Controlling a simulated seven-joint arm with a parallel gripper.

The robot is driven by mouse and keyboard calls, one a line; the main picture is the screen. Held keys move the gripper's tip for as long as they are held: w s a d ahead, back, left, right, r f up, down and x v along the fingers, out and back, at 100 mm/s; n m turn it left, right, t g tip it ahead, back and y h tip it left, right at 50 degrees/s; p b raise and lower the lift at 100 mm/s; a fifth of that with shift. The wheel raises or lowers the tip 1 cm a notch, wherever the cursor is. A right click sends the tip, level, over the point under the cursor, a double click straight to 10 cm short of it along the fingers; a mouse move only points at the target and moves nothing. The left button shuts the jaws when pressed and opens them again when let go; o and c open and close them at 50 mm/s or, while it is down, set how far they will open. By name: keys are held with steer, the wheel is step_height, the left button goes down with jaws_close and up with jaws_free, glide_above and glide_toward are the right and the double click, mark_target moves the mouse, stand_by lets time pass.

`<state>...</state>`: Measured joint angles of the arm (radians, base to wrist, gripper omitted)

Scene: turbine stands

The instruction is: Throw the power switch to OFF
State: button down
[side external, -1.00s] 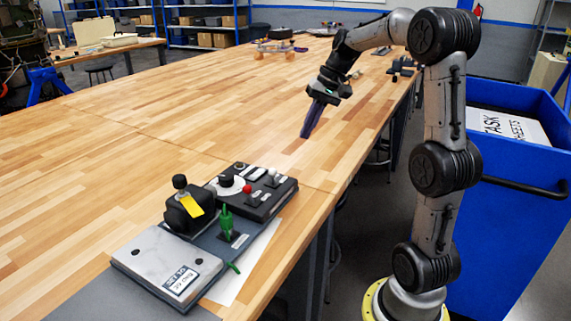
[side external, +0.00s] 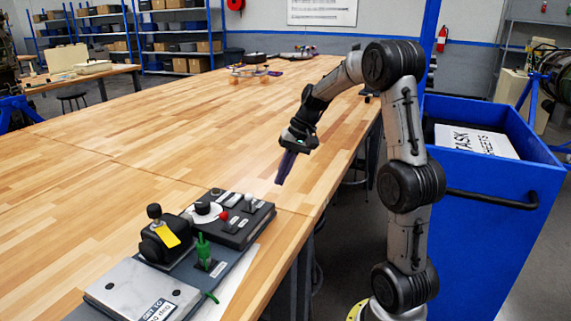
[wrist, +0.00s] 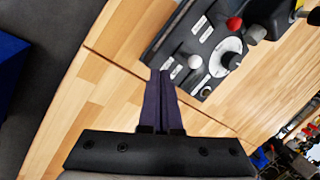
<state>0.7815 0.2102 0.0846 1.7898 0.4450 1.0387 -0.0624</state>
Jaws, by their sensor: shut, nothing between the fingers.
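My gripper (side external: 279,183) is shut and empty, its purple fingers pointing down. It hangs above the wooden bench, just beyond the far end of a black control panel (side external: 262,217). The panel carries a white-tipped lever (side external: 248,198), a red knob (side external: 223,215) and a dial on a white disc (side external: 203,212). In the wrist view my gripper (wrist: 161,72) appears to the left of the white-tipped lever (wrist: 195,61), apart from it. The red knob (wrist: 234,23) lies farther up. The small labels are unreadable, so I cannot tell which control is the power switch.
On the same base, nearer the camera, are a black fitting with a yellow tag (side external: 170,235), a green lever (side external: 203,250) and a grey box (side external: 132,291). A blue bin (side external: 500,225) stands to the right.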

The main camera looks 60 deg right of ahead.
mark_target(250, 201)
steer(key=w+a+f, duration=0.1)
steer(key=w, duration=0.1)
steer(key=w+a+f, duration=0.1)
steer(key=f, duration=0.1)
steer(key=shift+w+a+f, duration=0.3)
steer(key=shift+w, duration=0.05)
steer(key=shift+w+a, duration=0.3)
steer(key=shift+w, duration=0.05)
steer(key=w+g, duration=0.1)
steer(key=g, duration=0.1)
steer(key=w+g, duration=0.1)
steer(key=shift+w+r+g, duration=0.2)
steer(key=shift+r+g, duration=0.1)
steer(key=shift+g, duration=0.1)
steer(key=shift+s, duration=0.15)
steer(key=shift+s+f, duration=0.3)
steer(key=shift+s, duration=0.35)
